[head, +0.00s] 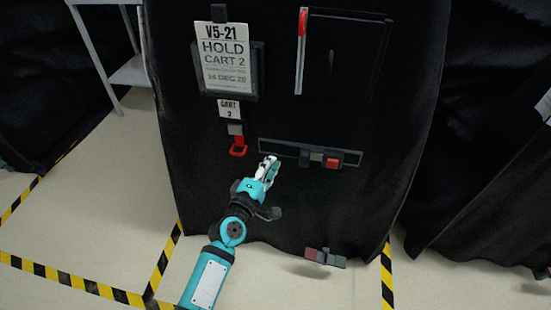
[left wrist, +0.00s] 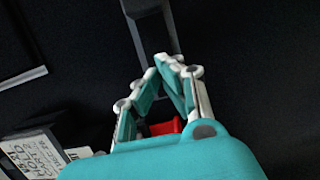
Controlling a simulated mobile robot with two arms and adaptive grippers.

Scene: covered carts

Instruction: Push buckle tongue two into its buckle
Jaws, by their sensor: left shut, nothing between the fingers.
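A dark horizontal strap (head: 280,148) crosses the black cover in the head view. On it sit a grey buckle piece (head: 311,158) and a red buckle piece (head: 333,161), close together; I cannot tell whether the tongue is seated. My left gripper (head: 270,160) is shut and empty, left of these pieces and in front of the cover. In the left wrist view its fingertips (left wrist: 171,62) meet near a grey strap-like bar (left wrist: 155,38). A red part (left wrist: 166,127) shows behind the fingers, partly hidden. My right gripper is out of view.
A hold sign (head: 224,55) and a cart tag (head: 230,108) hang on the cover, with a red loop (head: 238,147) below. A red-topped pale strip (head: 301,50) is upper right. A multicoloured piece (head: 325,257) is by the lower hem. Striped tape (head: 90,286) marks the floor.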

